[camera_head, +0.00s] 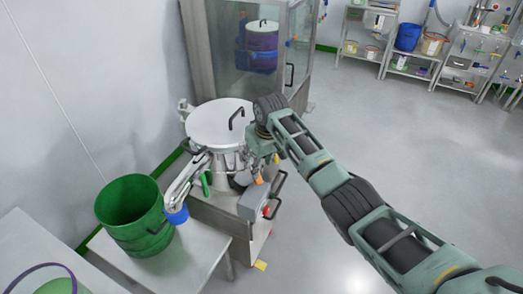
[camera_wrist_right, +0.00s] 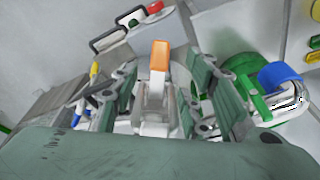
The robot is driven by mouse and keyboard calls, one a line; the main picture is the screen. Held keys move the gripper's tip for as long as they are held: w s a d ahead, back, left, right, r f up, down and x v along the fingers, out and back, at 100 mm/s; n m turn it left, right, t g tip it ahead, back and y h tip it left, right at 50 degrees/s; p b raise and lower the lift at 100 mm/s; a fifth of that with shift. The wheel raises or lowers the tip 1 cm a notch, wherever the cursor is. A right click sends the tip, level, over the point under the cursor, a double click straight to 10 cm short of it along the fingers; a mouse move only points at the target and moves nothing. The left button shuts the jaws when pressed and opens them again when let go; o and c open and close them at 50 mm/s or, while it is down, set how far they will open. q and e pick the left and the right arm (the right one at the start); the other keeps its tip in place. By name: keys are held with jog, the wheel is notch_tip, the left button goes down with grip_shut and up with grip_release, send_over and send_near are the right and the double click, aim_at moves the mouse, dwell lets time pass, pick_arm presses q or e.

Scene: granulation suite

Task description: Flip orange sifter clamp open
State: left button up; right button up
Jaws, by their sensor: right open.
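The sifter (camera_head: 215,130) is a steel drum with a flat lid and a black handle, on a wheeled stand. Its orange clamp (camera_head: 259,179) shows just below my right gripper (camera_head: 262,158). In the right wrist view the orange clamp lever (camera_wrist_right: 160,58) stands upright on a pale bracket. My right gripper (camera_wrist_right: 160,90) is open, with its green fingers to either side of the clamp bracket. The orange tip lies ahead of and between the fingers; I cannot tell whether they touch it. My left gripper is not in view.
A grey box with a red button (camera_head: 268,209) sits on the stand. A green bucket (camera_head: 136,212) stands on a table at left, beside the blue-ended spout (camera_head: 177,214). A glass-doored cabinet (camera_head: 282,60) is behind. Open floor lies at right, with shelves far back.

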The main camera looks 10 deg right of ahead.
jog(key=v, duration=0.7)
jog(key=shift+r, duration=0.2)
